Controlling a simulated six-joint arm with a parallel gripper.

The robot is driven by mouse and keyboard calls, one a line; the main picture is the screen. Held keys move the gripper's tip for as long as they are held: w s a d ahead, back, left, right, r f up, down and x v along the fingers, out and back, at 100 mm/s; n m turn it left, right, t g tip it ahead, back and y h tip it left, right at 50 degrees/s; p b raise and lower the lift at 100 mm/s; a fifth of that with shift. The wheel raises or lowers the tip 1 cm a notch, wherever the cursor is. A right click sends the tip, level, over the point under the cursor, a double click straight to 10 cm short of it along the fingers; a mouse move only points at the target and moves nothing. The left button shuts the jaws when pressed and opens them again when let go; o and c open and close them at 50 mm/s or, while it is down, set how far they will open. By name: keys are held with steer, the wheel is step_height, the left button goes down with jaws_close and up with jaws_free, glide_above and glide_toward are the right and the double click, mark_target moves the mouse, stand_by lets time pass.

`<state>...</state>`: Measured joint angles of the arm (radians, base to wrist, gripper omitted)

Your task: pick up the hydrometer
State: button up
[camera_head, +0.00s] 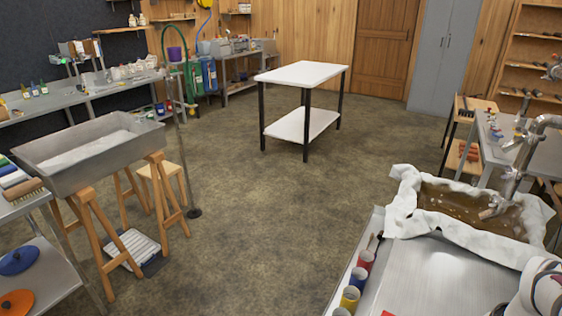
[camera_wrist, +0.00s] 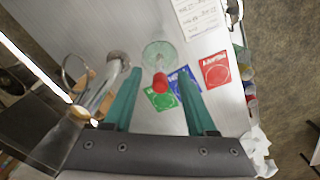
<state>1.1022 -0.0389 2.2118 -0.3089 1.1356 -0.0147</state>
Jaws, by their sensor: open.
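The likely hydrometer shows in the wrist view as a clear, greenish glass piece (camera_wrist: 158,52) with a red end (camera_wrist: 160,83), on or above a pale grooved surface. I cannot tell whether it stands upright or lies down. My gripper (camera_wrist: 159,72) is open and empty, its two green fingers to the left and right of the red end. The piece appears between and just beyond the fingertips, with clear space on both sides. I cannot make out the hydrometer or my fingers in the head view.
In the wrist view, a metal cylinder with a ring handle (camera_wrist: 116,62) is close to the left finger. Green (camera_wrist: 158,97), blue (camera_wrist: 182,78) and red cards (camera_wrist: 214,72) and a written sheet (camera_wrist: 200,18) lie nearby.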

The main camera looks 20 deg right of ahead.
jaws_close()
steer(key=shift+r, duration=0.15)
